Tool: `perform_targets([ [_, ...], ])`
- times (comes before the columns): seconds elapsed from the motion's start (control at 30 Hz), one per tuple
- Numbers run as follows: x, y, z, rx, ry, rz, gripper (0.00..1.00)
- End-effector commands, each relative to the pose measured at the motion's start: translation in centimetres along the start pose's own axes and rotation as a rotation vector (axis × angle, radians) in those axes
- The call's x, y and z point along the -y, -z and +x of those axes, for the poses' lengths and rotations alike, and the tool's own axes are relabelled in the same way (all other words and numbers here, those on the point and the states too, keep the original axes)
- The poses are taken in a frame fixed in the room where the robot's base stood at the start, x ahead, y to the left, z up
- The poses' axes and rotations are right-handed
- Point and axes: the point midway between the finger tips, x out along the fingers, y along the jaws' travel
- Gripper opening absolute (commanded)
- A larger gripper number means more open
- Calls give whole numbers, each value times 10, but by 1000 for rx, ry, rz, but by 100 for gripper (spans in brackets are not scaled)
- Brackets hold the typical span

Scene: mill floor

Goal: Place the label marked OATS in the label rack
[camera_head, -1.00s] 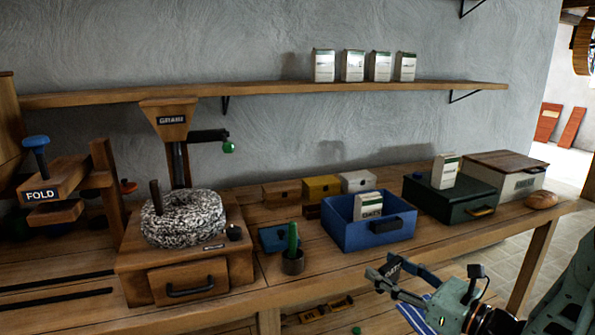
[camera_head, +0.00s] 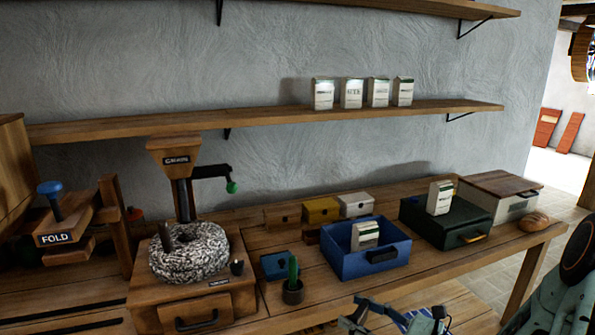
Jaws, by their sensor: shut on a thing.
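My gripper (camera_head: 358,313) is at the bottom edge of the picture, in front of the bench and below the blue drawer. Its teal fingers are cut off by the frame. It is shut on a small dark label, whose pale lettering seemed to read OATS a second ago; the lettering cannot be read now. I cannot clearly make out the label rack. The lower shelf, where small wooden pieces showed earlier, is almost wholly out of the picture.
A bread roll (camera_head: 534,221) lies near the right end. Several packets stand on the wall shelf (camera_head: 270,118).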

Motion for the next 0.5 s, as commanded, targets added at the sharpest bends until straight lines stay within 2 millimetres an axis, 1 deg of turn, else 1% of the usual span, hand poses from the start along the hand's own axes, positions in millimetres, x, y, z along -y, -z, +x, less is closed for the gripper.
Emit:
perform_targets([
  [0.03, 0, -18, 0, 1, 1, 2, 24],
  [0.1, 0, -28, 0, 2, 1, 2, 24],
  [0.3, 0, -54, 0, 2, 2, 2, 24],
  [0.5, -1, -71, 0, 2, 2, 1, 24],
])
